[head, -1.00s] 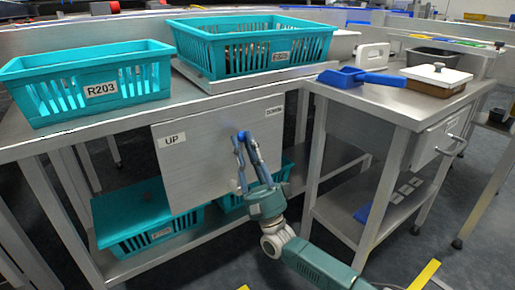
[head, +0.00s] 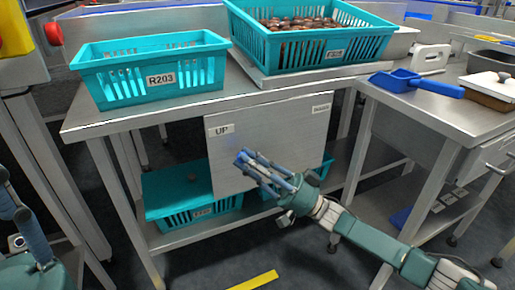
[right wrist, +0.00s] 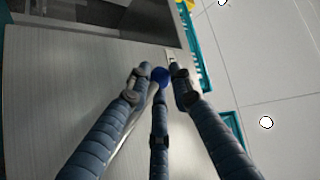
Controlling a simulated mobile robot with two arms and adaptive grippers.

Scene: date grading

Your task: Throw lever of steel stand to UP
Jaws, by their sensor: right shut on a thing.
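The steel stand's front panel (head: 225,175) hangs under the table, with an UP label (head: 222,130) at its upper left and a second, small label (head: 320,108) at its upper right. My right gripper (head: 252,164) is in front of the panel, below and slightly right of the UP label. In the right wrist view its fingers close around a blue knob (right wrist: 160,75), the end of the lever. The fingers hide most of the lever in the head view. My left gripper (head: 14,215) is at the left edge, partly cut off, away from the stand.
A teal crate R203 (head: 150,80) and a teal crate of dates (head: 315,48) stand on the steel table. More teal crates (head: 195,215) sit on the lower shelf. A blue scoop (head: 420,84) lies on the side table at right. A yellow floor strip (head: 253,281) lies in front.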

